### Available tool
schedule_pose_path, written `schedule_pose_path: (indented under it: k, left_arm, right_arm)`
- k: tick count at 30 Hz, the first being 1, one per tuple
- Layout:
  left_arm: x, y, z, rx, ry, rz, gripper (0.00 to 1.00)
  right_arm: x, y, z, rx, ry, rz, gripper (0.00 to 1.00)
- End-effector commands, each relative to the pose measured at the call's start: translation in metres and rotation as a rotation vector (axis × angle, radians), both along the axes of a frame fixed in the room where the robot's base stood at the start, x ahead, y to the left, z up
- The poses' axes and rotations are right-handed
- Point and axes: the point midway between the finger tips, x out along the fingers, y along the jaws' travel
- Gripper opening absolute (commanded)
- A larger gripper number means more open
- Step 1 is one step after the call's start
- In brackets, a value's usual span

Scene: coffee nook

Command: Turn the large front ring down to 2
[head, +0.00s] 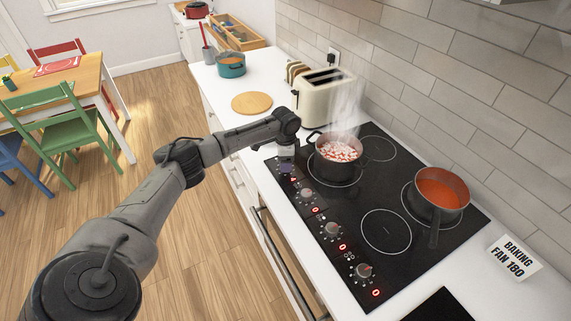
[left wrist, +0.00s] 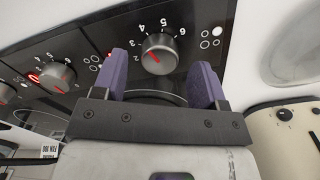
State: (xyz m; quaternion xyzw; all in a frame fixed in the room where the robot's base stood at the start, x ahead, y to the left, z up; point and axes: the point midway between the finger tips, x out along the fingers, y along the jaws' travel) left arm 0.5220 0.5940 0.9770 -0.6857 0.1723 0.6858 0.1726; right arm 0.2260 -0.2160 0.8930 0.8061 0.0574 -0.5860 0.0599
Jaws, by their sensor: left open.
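The black hob (head: 405,265) has a row of grey knobs along its front edge. My left gripper (head: 286,166) is over the knob at the far end of that row and hides it in the head view. In the left wrist view, my open gripper (left wrist: 161,62) has a purple finger on each side of this knob (left wrist: 160,54), with gaps showing. The knob has a red pointer mark, and white numbers around it. A steaming dark pot (head: 337,153) with red and white contents stands on the ring (head: 334,183) near the gripper. My right gripper is not in view.
A red-filled pan (head: 438,193) stands on another ring, its handle toward the front. The other knobs (head: 332,230) have red zeros beside them. A cream toaster (head: 325,97), round board (head: 252,103) and teal pot (head: 231,65) are beyond the hob. A "BAKING FAN 180" sign (head: 513,257) stands at right.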

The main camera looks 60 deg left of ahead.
Motion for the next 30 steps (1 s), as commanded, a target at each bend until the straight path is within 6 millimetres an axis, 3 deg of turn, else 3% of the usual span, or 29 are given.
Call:
schedule_pose_path:
  k: [6, 17, 30]
  left_arm:
    - [0.000, 0.000, -0.014, 0.000, 0.000, -0.001, 0.66]
    - [0.000, 0.000, -0.016, 0.000, 0.000, -0.001, 0.66]
    - [0.000, 0.000, -0.016, 0.000, 0.000, -0.001, 0.24]
  right_arm:
    - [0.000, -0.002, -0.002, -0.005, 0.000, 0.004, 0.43]
    - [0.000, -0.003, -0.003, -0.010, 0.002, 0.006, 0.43]
    - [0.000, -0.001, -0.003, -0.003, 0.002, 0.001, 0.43]
